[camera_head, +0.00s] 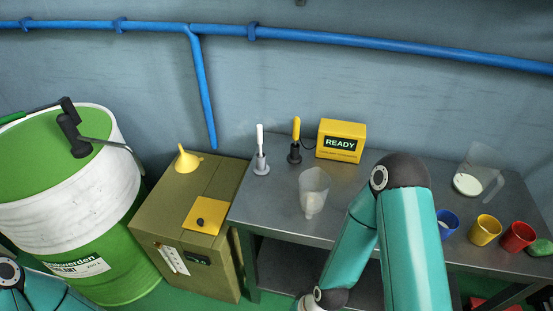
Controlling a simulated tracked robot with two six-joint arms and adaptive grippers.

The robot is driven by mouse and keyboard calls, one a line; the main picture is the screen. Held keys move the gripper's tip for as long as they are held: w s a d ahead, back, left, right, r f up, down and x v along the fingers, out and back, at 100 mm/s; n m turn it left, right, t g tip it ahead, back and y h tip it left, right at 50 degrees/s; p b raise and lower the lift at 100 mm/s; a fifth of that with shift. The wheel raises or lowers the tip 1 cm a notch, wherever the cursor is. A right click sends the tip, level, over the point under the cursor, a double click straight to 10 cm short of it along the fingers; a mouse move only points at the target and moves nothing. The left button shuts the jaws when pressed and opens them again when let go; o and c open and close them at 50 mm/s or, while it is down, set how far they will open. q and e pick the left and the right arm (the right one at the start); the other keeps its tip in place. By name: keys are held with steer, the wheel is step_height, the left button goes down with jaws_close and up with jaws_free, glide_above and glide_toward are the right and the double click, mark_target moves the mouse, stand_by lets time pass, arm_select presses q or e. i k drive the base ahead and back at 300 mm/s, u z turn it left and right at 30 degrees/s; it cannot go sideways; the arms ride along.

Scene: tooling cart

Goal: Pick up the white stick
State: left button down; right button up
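The white stick (260,136) stands upright in a grey stand (261,162) at the back left of the metal table. No gripper is near it. My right arm rises over the front middle of the table and bends back down toward the bottom edge; its gripper is not in view. Only a small part of my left arm shows at the bottom left corner, and its gripper is not in view either.
A yellow stick (296,128) in a black stand and a yellow READY box (341,141) are right of the white stick. Blue (447,222), yellow (485,230) and red (517,237) cups are at right.

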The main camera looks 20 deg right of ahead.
mark_target(258, 127)
steer(key=z, duration=0.65)
steer(key=k, duration=1.2)
steer(key=u, duration=0.75)
steer(key=i, duration=1.05)
steer(key=z, duration=0.1)
